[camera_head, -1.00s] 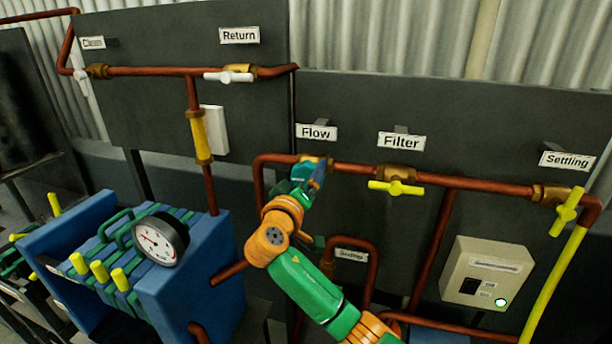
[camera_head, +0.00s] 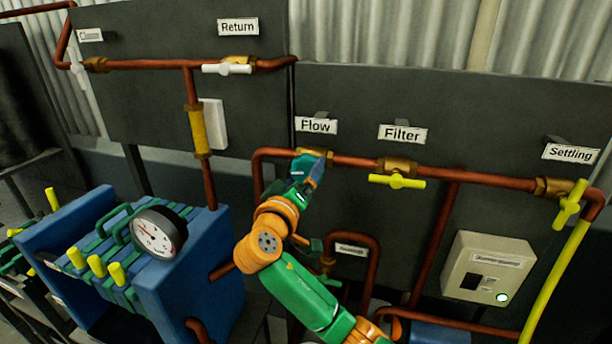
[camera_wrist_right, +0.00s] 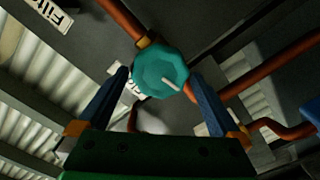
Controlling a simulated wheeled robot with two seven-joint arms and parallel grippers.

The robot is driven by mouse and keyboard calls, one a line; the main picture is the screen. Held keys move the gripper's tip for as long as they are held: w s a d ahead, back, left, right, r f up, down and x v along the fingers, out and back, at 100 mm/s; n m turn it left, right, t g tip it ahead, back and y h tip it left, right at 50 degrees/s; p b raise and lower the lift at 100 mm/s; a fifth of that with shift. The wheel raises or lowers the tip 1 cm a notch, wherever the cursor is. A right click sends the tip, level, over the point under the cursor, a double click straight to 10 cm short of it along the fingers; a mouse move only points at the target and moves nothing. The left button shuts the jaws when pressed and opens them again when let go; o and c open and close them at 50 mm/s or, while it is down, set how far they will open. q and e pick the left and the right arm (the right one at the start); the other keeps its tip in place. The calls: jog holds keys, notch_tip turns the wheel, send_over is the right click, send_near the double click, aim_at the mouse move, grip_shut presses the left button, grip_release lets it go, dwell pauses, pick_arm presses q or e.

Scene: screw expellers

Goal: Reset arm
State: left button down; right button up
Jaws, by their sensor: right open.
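My right arm, green and orange, reaches up from the bottom centre of the head view. Its gripper (camera_head: 311,176) is at the valve under the "Flow" sign (camera_head: 316,125). In the wrist view the right gripper (camera_wrist_right: 163,85) is open, its two blue fingers on either side of a teal round valve knob (camera_wrist_right: 161,70) with a pale pointer mark. The fingers look apart from the knob; how near they are in depth is hard to tell. The teal knob also shows in the head view (camera_head: 302,164), partly hidden by the gripper. My left gripper is not in view.
Copper pipes carry the Filter valve (camera_head: 397,181) with a yellow handle and the Settling valve (camera_head: 569,203). A beige box (camera_head: 487,268) hangs lower right. A blue press (camera_head: 190,270) with a gauge (camera_head: 158,233) stands left of the arm.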

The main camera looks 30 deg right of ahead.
jog(key=b+v, duration=0.1)
jog(key=v, duration=0.3)
jog(key=shift+s+a, duration=0.15)
jog(key=shift+a, duration=0.05)
jog(key=shift+d+f, duration=0.1)
jog(key=shift+d, duration=0.05)
